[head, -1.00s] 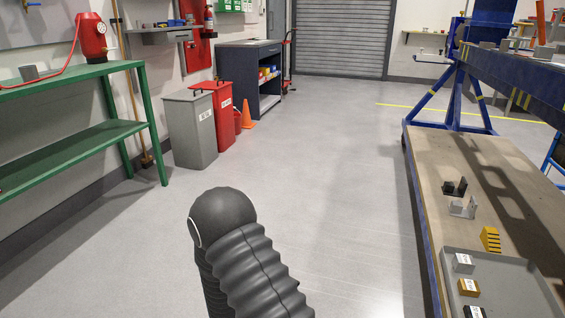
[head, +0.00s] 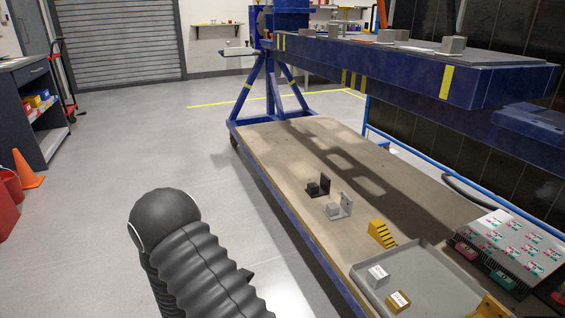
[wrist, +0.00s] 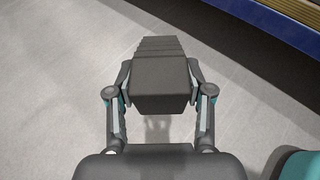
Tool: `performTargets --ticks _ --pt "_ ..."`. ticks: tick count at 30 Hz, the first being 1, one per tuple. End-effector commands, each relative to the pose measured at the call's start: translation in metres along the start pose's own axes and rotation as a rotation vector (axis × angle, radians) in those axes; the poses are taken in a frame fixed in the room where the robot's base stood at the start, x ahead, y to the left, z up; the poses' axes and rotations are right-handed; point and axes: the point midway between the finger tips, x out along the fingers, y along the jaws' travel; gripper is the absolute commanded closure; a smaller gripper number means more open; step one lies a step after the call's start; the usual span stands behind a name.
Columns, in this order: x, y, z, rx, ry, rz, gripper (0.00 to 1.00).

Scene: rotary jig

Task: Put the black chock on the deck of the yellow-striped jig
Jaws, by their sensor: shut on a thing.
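The black chock (wrist: 160,88), a dark block with a stepped far end, fills the middle of the wrist view. My gripper (wrist: 160,72) is shut on it, one finger at each side, and holds it over the grey floor. The head view does not clearly show the gripper or chock; only my ribbed black arm shows there. The yellow-striped jig (head: 446,82) is a long dark blue beam structure at the upper right of the head view. Its grey deck (head: 485,63) lies on top and carries several grey blocks.
Below the jig is a wooden bench top (head: 290,150). On it are a black bracket (head: 320,186), a grey bracket (head: 340,207), a yellow stepped chock (head: 382,234), a grey tray (head: 440,290) with labelled blocks, and a labelled case (head: 515,245). Open floor lies left of the bench.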

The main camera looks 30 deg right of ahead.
Motion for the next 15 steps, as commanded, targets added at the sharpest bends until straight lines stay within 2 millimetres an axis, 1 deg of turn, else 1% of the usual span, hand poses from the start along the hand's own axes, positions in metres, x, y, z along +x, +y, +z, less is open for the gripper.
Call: performTargets --ticks 1,2,3,5,6,8,9,11,12,14,15 --pt "0.021 -0.006 0.009 0.021 -0.001 -0.037 0.95" --pt "0.033 -0.01 0.015 0.03 0.001 -0.058 0.95" --pt "0.051 -0.016 0.024 0.044 0.003 -0.09 0.95" --pt "0.077 -0.028 0.038 0.063 0.004 -0.138 0.95" --pt "0.095 -0.037 0.047 0.076 0.007 -0.169 0.95" --pt "0.12 -0.052 0.062 0.095 0.009 -0.214 0.95" --pt "0.136 -0.062 0.072 0.106 0.01 -0.243 0.95" --pt "0.16 -0.079 0.087 0.125 0.012 -0.284 0.95" --pt "0.175 -0.092 0.097 0.136 0.012 -0.311 0.95" --pt "0.197 -0.112 0.113 0.154 0.012 -0.351 0.95" --pt "0.211 -0.126 0.122 0.165 0.014 -0.377 0.95"
